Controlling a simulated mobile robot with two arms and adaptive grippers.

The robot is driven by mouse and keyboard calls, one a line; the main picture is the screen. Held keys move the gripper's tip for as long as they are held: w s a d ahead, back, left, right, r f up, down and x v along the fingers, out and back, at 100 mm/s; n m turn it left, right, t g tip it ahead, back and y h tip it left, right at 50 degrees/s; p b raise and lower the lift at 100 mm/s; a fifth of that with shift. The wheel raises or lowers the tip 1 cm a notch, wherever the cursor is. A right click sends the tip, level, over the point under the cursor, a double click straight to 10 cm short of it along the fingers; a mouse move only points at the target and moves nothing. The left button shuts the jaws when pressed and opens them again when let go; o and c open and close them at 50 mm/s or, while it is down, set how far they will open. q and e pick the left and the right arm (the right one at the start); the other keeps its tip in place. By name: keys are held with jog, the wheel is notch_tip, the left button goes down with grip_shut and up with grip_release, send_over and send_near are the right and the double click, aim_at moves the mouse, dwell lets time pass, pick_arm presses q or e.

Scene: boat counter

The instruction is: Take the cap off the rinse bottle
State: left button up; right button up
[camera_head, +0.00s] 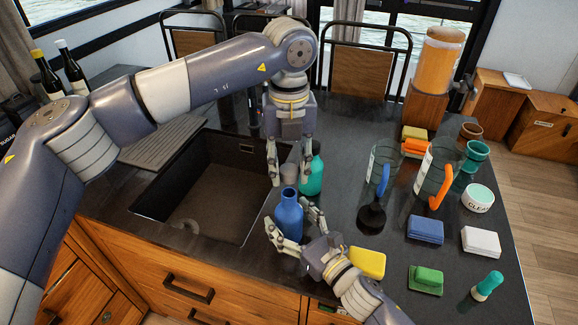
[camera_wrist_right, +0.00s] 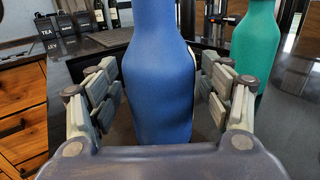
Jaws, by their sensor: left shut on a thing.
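A blue bottle (camera_head: 289,218) stands upright on the counter just right of the sink; its body fills the middle of the right wrist view (camera_wrist_right: 160,80), which cuts off its top. A teal bottle (camera_head: 312,176) stands behind it. I cannot tell from any label which is the rinse bottle. My left gripper (camera_head: 288,172) points down above the blue bottle, shut on a grey cap-like piece (camera_head: 290,173) at the bottle's top. Whether this piece is clear of the neck is hard to see. My right gripper (camera_head: 295,225) is open around the blue bottle's body, fingers on both sides.
The sink (camera_head: 205,190) opens to the left. On the right are a black plunger-like tool (camera_head: 371,216), two clear jugs, several sponges such as a yellow one (camera_head: 367,262), and a green-and-white brush (camera_head: 487,286). An orange-filled dispenser (camera_head: 438,65) stands at the back.

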jog(key=shift+s, duration=0.1)
jog(key=v, duration=1.2)
